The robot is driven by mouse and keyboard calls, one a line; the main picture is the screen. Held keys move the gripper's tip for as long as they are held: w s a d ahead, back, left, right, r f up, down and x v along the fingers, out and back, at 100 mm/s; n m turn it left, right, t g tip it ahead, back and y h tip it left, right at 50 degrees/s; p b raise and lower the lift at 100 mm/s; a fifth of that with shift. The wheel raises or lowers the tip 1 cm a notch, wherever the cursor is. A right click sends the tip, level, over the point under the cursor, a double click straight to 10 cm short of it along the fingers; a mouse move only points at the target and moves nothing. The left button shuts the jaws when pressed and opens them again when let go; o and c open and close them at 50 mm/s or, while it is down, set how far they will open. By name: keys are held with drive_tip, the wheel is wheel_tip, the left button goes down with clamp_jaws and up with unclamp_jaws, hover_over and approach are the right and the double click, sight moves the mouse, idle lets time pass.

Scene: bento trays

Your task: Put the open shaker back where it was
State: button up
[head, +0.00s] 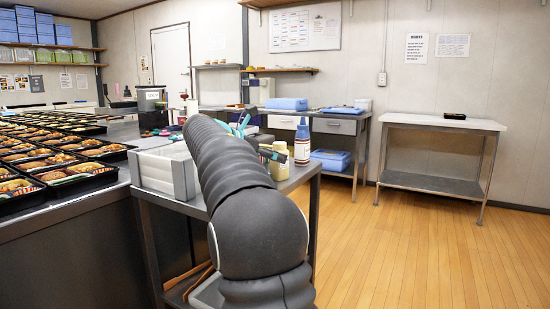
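My arm reaches forward from the bottom of the head view over a small metal side table (318,168) and hides much of its top. Dark parts that look like the end of my gripper (274,154) show just right of the arm, against a cream-coloured container (280,169). This container may be the shaker; its top is partly covered, so I cannot tell whether it is open. The fingertips are not clear, and I cannot tell whether they grip it. A second cream-coloured item shows just behind it.
A white bottle with a blue cap (302,143) stands right of the cream container. A light grey bin (165,172) is left of my arm. Teal-handled tools (240,126) stand behind it. Filled bento trays (85,170) cover the left counter. The floor at right is clear.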

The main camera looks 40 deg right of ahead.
drive_tip(key=p+v, duration=0.1)
drive_tip(key=v, duration=0.9)
drive_tip(key=shift+a, duration=0.25)
drive_tip(key=shift+r, duration=0.1)
